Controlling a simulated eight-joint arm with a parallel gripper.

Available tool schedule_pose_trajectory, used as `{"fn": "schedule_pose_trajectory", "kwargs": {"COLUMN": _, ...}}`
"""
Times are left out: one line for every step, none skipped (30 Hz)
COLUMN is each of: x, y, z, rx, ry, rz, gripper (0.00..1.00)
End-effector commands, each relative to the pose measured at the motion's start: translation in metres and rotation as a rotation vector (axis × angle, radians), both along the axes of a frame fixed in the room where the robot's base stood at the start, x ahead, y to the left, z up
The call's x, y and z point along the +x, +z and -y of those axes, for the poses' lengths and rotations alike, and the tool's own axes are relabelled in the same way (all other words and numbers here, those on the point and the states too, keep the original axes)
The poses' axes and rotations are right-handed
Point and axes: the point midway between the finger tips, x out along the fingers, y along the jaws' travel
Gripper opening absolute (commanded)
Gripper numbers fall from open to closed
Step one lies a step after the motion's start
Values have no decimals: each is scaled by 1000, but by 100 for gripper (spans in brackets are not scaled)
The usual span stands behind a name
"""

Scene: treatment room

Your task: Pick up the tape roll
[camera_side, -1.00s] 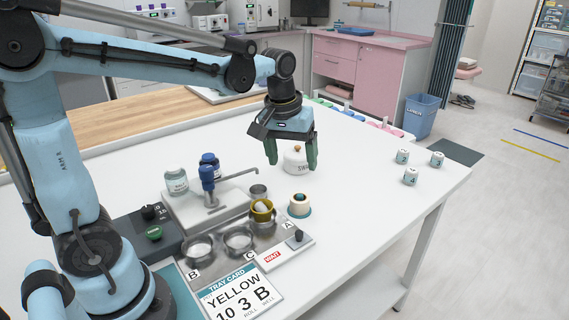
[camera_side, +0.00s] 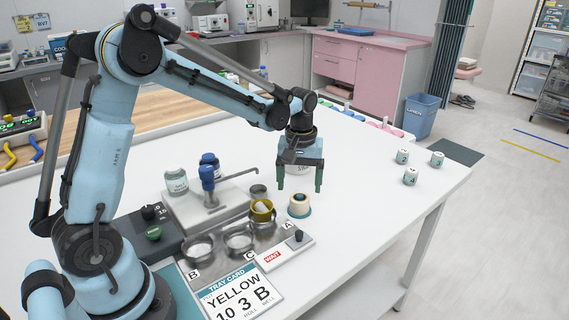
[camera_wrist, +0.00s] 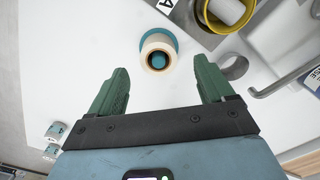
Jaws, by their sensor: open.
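The tape roll (camera_side: 300,203) is cream with a teal base or core and stands on the white table, right of the metal tray. In the wrist view the tape roll (camera_wrist: 158,52) lies ahead of the fingertips, roughly between their lines, with a teal centre. My gripper (camera_side: 300,190) is open and empty, its two green fingers pointing down just behind and above the roll. In the wrist view my gripper (camera_wrist: 160,78) shows both fingers wide apart with nothing between them. The fingers do not appear to touch the roll.
Left of the roll stands a yellow cup (camera_side: 262,211) by metal wells (camera_side: 238,241). A WAIT switch box (camera_side: 285,252) and a tray card (camera_side: 235,293) lie in front. Small numbered rolls (camera_side: 410,176) stand far right. The table between is clear.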

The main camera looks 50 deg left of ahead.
Motion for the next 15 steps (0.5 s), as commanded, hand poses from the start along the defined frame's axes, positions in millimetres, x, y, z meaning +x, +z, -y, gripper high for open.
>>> {"fn": "schedule_pose_trajectory", "kwargs": {"x": 0, "y": -2, "z": 0, "rx": 0, "ry": 0, "rz": 0, "gripper": 81}}
{"fn": "schedule_pose_trajectory", "kwargs": {"x": 0, "y": -3, "z": 0, "rx": 0, "ry": 0, "rz": 0, "gripper": 81}}
{"fn": "schedule_pose_trajectory", "kwargs": {"x": 0, "y": -6, "z": 0, "rx": 0, "ry": -1, "rz": 0, "gripper": 81}}
{"fn": "schedule_pose_trajectory", "kwargs": {"x": 1, "y": -8, "z": 0, "rx": 0, "ry": -1, "rz": 0, "gripper": 81}}
{"fn": "schedule_pose_trajectory", "kwargs": {"x": 1, "y": -11, "z": 0, "rx": 0, "ry": -1, "rz": 0, "gripper": 81}}
{"fn": "schedule_pose_trajectory", "kwargs": {"x": 2, "y": -16, "z": 0, "rx": 0, "ry": -1, "rz": 0, "gripper": 81}}
{"fn": "schedule_pose_trajectory", "kwargs": {"x": 2, "y": -20, "z": 0, "rx": 0, "ry": -1, "rz": 0, "gripper": 81}}
{"fn": "schedule_pose_trajectory", "kwargs": {"x": 3, "y": -25, "z": 0, "rx": 0, "ry": -1, "rz": 0, "gripper": 81}}
{"fn": "schedule_pose_trajectory", "kwargs": {"x": 3, "y": -31, "z": 0, "rx": 0, "ry": -1, "rz": 0, "gripper": 81}}
{"fn": "schedule_pose_trajectory", "kwargs": {"x": 4, "y": -35, "z": 0, "rx": 0, "ry": -1, "rz": 0, "gripper": 81}}
{"fn": "schedule_pose_trajectory", "kwargs": {"x": 4, "y": -39, "z": 0, "rx": 0, "ry": -1, "rz": 0, "gripper": 81}}
{"fn": "schedule_pose_trajectory", "kwargs": {"x": 4, "y": -44, "z": 0, "rx": 1, "ry": -1, "rz": 1, "gripper": 81}}
{"fn": "schedule_pose_trajectory", "kwargs": {"x": 4, "y": -47, "z": 0, "rx": 1, "ry": -1, "rz": 1, "gripper": 81}}
{"fn": "schedule_pose_trajectory", "kwargs": {"x": 4, "y": -50, "z": 0, "rx": 1, "ry": -1, "rz": 1, "gripper": 81}}
{"fn": "schedule_pose_trajectory", "kwargs": {"x": 4, "y": -52, "z": 0, "rx": 1, "ry": -1, "rz": 1, "gripper": 81}}
